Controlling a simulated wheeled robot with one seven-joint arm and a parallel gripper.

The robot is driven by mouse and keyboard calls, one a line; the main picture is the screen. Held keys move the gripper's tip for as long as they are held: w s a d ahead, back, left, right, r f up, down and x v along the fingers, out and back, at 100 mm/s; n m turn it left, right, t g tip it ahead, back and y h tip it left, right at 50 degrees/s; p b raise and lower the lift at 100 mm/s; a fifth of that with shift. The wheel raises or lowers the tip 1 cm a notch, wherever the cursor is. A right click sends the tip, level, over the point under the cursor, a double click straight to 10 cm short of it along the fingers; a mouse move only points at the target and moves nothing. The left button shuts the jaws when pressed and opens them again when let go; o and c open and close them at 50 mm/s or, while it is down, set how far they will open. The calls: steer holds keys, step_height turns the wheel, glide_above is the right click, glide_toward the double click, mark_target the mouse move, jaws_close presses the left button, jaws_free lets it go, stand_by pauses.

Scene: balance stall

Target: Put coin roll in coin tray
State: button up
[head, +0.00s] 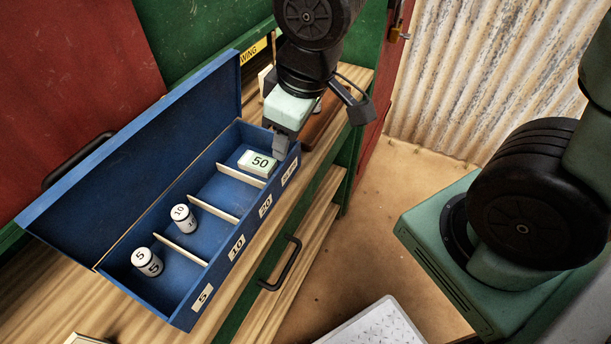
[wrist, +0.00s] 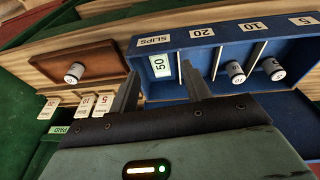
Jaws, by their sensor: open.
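The blue coin tray (head: 165,312) is a long box with its lid open and compartments labelled 5, 10, 20 and SLIPS. It also shows in the wrist view (wrist: 228,36). A coin roll marked 5 (head: 147,262) is in the 5 compartment and one marked 10 (head: 183,217) is in the 10 compartment. The 20 compartment looks empty. A pale block marked 50 (head: 258,163) lies in the SLIPS compartment. Another coin roll (wrist: 74,73) stands on a brown wooden board (wrist: 100,57), left of the tray. My gripper (wrist: 160,72) is open at the SLIPS end, fingertips near the 50 block.
Several small number tags (wrist: 85,105) and a PAID label (wrist: 60,130) are along the shelf edge below the wooden board. The raised blue lid (head: 130,150) stands along the tray's back. A drawer handle (head: 282,264) juts out below the counter.

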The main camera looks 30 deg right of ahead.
steer(key=s+a+r+g, duration=0.1)
steer(key=s+a+g, duration=0.1)
steer(key=s, duration=0.8)
steer(key=shift+s+a+g, duration=0.2)
steer(key=shift+a+g, duration=0.2)
steer(key=shift+a, duration=0.3)
